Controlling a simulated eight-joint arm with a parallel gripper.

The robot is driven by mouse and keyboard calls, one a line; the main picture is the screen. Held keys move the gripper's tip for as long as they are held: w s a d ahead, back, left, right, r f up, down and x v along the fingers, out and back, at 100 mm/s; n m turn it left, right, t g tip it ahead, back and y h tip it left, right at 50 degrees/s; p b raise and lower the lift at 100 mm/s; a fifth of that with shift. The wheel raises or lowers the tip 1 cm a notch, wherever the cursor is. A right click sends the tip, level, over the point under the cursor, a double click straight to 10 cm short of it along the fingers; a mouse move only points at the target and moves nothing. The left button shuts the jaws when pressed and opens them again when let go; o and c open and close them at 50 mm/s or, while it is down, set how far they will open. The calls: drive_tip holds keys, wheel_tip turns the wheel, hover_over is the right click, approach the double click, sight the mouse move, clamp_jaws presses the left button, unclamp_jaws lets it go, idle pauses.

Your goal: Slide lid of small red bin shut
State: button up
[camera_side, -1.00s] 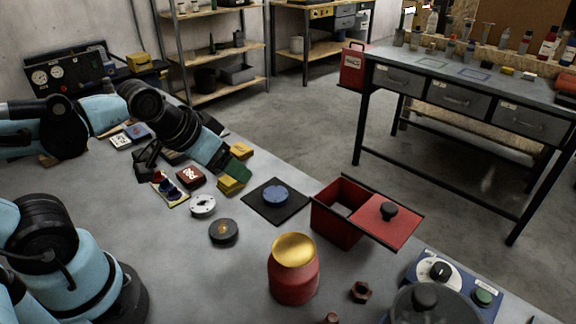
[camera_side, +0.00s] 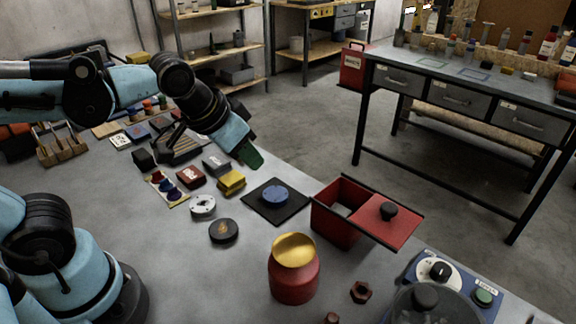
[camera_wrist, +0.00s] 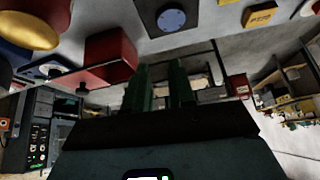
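The small red bin (camera_side: 333,222) stands on the grey table, right of centre in the side view, with its left part open at the top. Its red lid (camera_side: 398,228) with a black knob (camera_side: 388,210) is slid out to the right, overhanging the bin. The bin also shows at upper left in the wrist view (camera_wrist: 112,52), with the knob (camera_wrist: 82,88) below it. My gripper (camera_side: 252,158) is in the air to the left of and behind the bin, apart from it. In the wrist view its two dark green fingers (camera_wrist: 160,72) stand apart with nothing between them.
A black mat (camera_side: 293,208) with a blue disc (camera_side: 275,194) lies between my gripper and the bin. A red jar with a gold top (camera_side: 294,275) stands in front. A control box (camera_side: 440,271) is at front right.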

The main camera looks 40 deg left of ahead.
drive_tip(key=shift+m+g, duration=0.3)
drive_tip(key=shift+m, duration=0.2)
drive_tip(key=w+d, duration=0.1)
drive_tip(key=w+d+r, duration=0.1)
drive_tip(key=d, duration=0.1)
drive_tip(key=w+d+r, duration=0.1)
drive_tip(key=d, duration=0.1)
drive_tip(key=shift+d+r, duration=0.15)
drive_tip(key=shift+d, duration=0.1)
clamp_jaws()
drive_tip(key=d+r+m+y, duration=0.2)
drive_tip(key=d+y, duration=0.1)
drive_tip(key=d, duration=2.3)
hover_over(395, 235)
drive_tip(key=f, duration=0.9)
drive_tip(key=shift+s+d+f, duration=0.1)
drive_tip(key=shift+s+d, duration=0.15)
drive_tip(key=shift+d, duration=0.15)
drive_tip(key=shift+w+a+f, duration=0.1)
drive_tip(key=shift+w+a, duration=0.15)
drive_tip(key=shift+a, duration=0.15)
drive_tip(key=a, duration=1)
